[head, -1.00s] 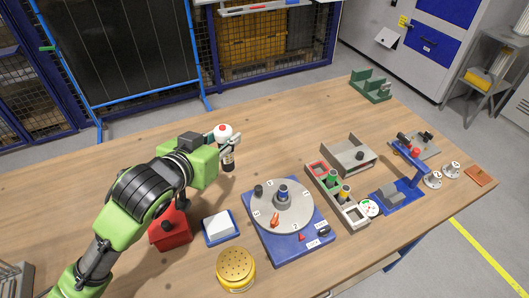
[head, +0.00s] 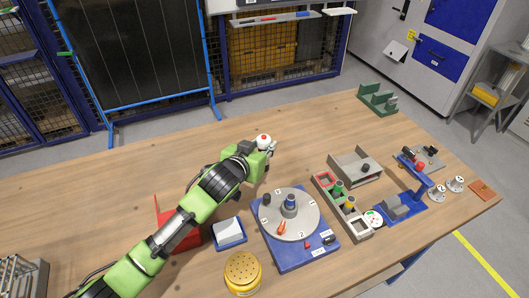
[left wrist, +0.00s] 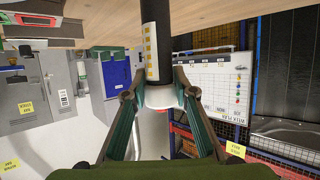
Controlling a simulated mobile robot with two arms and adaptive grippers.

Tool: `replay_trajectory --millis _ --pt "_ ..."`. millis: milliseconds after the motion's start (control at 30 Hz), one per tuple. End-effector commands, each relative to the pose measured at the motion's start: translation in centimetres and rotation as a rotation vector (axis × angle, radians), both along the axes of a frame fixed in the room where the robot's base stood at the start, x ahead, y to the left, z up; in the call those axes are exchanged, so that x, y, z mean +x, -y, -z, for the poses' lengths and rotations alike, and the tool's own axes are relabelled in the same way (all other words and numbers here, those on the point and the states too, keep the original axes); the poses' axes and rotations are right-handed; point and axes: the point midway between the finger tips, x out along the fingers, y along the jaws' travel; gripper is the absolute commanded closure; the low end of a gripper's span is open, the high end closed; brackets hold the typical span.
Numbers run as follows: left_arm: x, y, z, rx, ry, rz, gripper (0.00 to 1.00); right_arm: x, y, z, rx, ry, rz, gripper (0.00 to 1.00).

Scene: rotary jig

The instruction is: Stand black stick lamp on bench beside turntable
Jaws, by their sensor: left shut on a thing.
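My left gripper (head: 268,151) is shut on the black stick lamp, whose white, red-tipped end (head: 264,139) shows above the fingers in the head view. The arm hides the lamp's dark body there. In the left wrist view, the black lamp body (left wrist: 158,55) with a pale label runs out between the fingertips (left wrist: 158,92); its far end is cut off, so I cannot tell whether it touches the bench. The turntable (head: 300,219) is a grey disc on a blue base, just nearer than the gripper. My right gripper is not in view.
The wooden bench (head: 140,180) is clear behind and left of the gripper. A red bin (head: 180,236), a blue-edged white block (head: 229,232) and a yellow perforated tin (head: 242,272) stand left of the turntable. A grey tray (head: 356,167) and a compartment rack (head: 352,214) stand right.

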Motion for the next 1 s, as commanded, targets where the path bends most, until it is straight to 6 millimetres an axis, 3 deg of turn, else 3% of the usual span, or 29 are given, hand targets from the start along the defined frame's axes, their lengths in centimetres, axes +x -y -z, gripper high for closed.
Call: replay_trajectory --millis 300,700,733,767,1000 --pt "0.5 0.3 3.3 0.002 0.001 0.001 1.0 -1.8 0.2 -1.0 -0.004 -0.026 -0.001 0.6" --pt "0.4 0.3 4.0 -0.001 0.002 0.001 1.0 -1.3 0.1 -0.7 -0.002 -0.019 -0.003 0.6" --pt "0.4 0.3 4.0 0.0 0.0 0.001 0.67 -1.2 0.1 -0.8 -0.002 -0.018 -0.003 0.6" --pt "0.4 0.3 3.9 0.0 0.0 0.001 0.59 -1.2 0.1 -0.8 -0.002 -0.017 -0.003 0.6" --pt "0.4 0.3 3.9 0.0 0.0 0.001 0.58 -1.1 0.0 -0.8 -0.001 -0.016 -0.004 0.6"
